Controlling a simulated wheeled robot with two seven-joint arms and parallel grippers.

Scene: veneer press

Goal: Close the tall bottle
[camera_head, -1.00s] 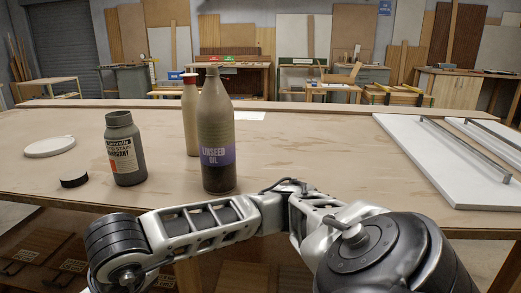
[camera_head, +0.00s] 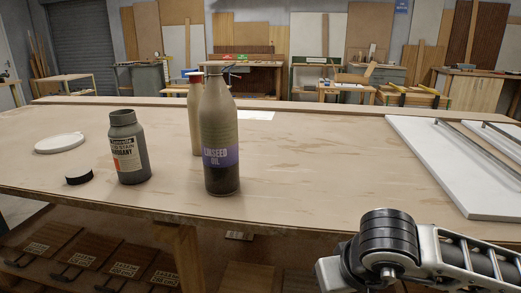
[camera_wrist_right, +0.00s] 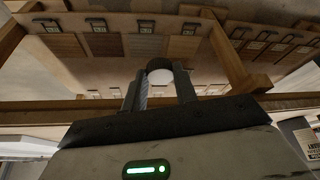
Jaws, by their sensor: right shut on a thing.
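The tall bottle (camera_head: 221,125), labelled linseed oil, stands upright on the bench in the head view. It is beige with a purple label and a dark lower part. Its narrow mouth is too small to judge clearly; a thin dark line beside it may be background. In the right wrist view my right gripper (camera_wrist_right: 158,88) is shut on a small round cap-like piece (camera_wrist_right: 160,72), dark with a pale face. In the head view only my right arm's links show, low at the right, away from the bottle. My left gripper is in neither view.
A grey stain bottle (camera_head: 128,148) stands left of the tall bottle, with a black cap (camera_head: 79,177) and a white lid (camera_head: 60,143) beside it. A red-topped bottle (camera_head: 195,115) stands close behind. White panels (camera_head: 440,165) lie at right; the middle right of the bench (camera_head: 320,165) is clear.

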